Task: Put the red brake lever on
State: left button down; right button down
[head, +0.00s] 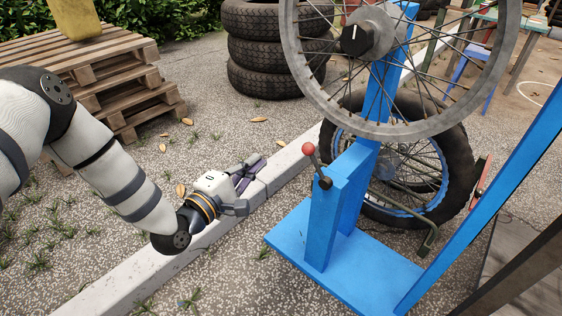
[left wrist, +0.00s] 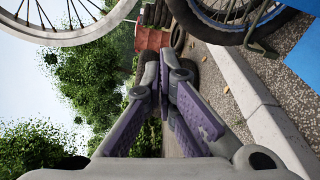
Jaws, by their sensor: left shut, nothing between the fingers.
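The brake lever is a short rod with a red ball knob (head: 309,149) and a dark pivot at the top of a short blue post (head: 323,220). It leans up and to the left in the head view. My left gripper (head: 253,170) is to the left of the lever and apart from it, above the pale kerb. Its purple-padded fingers are together with nothing between them. The fingers also fill the middle of the left wrist view (left wrist: 166,80), where the lever does not show. My right gripper is not in view.
A wheel with a black tyre (head: 455,150) stands behind the post. Stacked tyres (head: 262,50) and wooden pallets (head: 110,60) stand at the back. Gravel ground around the kerb is open.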

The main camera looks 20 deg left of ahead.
pick_arm(q)
jog(key=shift+w+d+r, duration=0.1)
jog(key=shift+d, duration=0.05)
jog(key=w+d+b, duration=0.2)
jog(key=w+d, duration=0.3)
jog(key=w, duration=0.2)
jog(key=shift+w+d+r, duration=0.2)
jog(key=shift+w, duration=0.1)
jog(key=shift+r, duration=0.1)
dwell(0.3)
